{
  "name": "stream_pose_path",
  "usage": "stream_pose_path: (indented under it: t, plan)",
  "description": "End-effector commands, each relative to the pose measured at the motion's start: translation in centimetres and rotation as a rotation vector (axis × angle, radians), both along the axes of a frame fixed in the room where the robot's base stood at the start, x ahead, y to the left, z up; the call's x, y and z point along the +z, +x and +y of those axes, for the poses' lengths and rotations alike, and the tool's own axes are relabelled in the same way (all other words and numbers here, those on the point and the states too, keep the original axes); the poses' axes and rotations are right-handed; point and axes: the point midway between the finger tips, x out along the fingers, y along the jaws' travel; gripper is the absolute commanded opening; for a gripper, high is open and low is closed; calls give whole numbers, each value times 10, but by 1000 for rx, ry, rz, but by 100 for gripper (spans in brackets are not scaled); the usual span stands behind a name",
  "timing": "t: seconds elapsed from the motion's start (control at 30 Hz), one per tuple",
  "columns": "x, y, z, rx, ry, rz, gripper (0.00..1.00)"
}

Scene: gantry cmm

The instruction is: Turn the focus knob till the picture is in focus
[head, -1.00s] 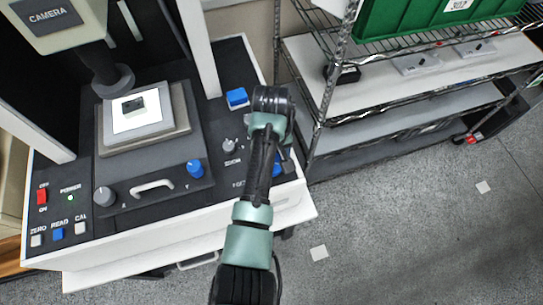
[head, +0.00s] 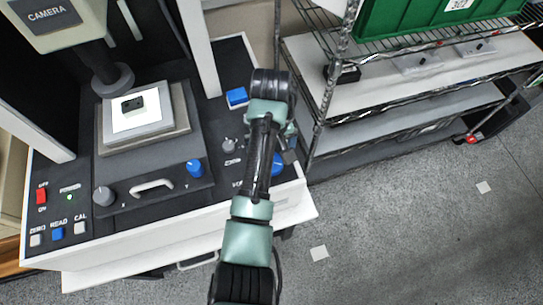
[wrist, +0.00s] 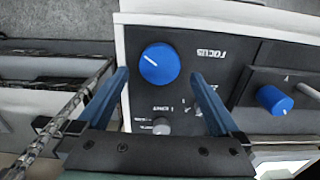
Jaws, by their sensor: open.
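The blue focus knob (wrist: 160,63), with a white mark on its face, sits on the dark panel beside the FOCUS lettering, which reads reversed in the wrist view. My gripper (wrist: 160,76) is open and empty, its two blue fingers either side of the knob in that picture, the knob seen beyond the fingertips. I cannot tell the exact gap. In the head view the knob (head: 278,164) is partly hidden by my arm. The camera (head: 45,15) stands over a stage (head: 110,147) with a small dark part (head: 133,104). No focus picture is in view.
The grey zoom knob (wrist: 161,126) is close to the focus knob. The blue Y knob (head: 195,168), grey X knob (head: 104,196) and a blue block-shaped control (head: 237,97) are on the machine. A wire shelf (head: 400,105) stands at right. The floor (head: 410,230) is mostly clear.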

Motion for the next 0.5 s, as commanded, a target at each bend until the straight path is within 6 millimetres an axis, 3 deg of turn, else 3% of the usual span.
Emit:
stream_pose_path:
  t: [0.3, 0.5]
  plan:
    - [80, 0, 0, -1, 1, -3, 100]
    - [93, 0, 0, -1, 0, -1, 100]
